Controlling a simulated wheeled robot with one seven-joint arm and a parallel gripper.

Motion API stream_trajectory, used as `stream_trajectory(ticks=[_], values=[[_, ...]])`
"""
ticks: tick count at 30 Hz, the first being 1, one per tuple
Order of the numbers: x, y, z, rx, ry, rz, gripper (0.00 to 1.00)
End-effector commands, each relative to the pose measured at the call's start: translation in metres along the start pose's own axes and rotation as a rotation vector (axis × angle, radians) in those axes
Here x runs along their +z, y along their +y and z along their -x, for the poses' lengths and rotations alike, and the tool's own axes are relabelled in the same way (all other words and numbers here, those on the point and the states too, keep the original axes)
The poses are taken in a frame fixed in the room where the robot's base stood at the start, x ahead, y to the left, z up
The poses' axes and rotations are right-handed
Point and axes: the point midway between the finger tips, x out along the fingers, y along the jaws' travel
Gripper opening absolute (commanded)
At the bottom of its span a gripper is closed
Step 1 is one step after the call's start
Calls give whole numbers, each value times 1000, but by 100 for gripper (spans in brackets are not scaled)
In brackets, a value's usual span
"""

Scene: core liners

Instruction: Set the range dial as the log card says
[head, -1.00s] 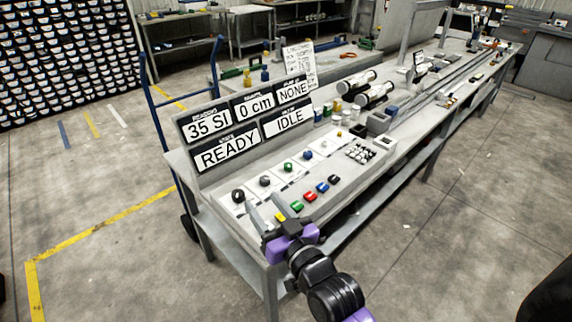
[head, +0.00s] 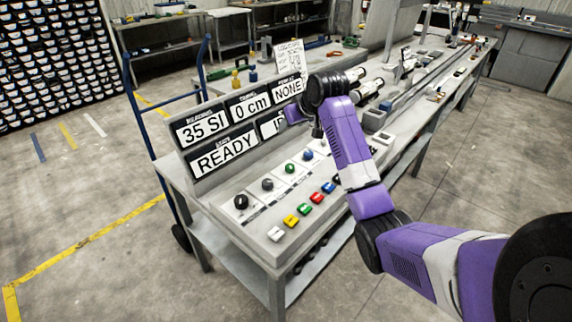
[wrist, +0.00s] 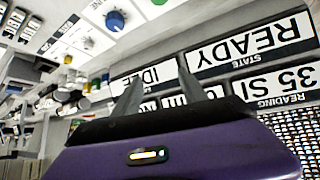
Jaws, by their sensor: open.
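The log card (head: 289,57) stands upright behind the display boards; its writing is too small to read. A row of dials runs along the bench panel: a black dial (head: 241,202), a dark grey dial (head: 267,184), a green dial (head: 290,168) and a blue dial (head: 308,154). I cannot tell from their labels which is the range dial. In the wrist view, upside down, the blue dial (wrist: 115,20) shows at upper left. My gripper (wrist: 160,88) is open and empty, its fingers before the display boards; the head view does not show its fingertips clearly.
Display boards read 35 SI (head: 202,127), 0 cm (head: 249,105), NONE and READY (head: 224,158). My arm partly covers the IDLE board. Coloured buttons (head: 304,209) line the panel's front. A blue hand truck (head: 165,115) stands left of the bench. Floor at left is open.

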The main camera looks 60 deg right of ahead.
Motion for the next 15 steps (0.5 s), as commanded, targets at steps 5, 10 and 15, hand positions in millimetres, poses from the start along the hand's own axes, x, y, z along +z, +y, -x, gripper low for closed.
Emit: stream_trajectory(ticks=[5, 10, 15], values=[[59, -12, -7, -57, -255, 19, 50], [82, -17, -1, -80, -353, 30, 50], [91, -18, -13, -82, -366, 33, 50]])
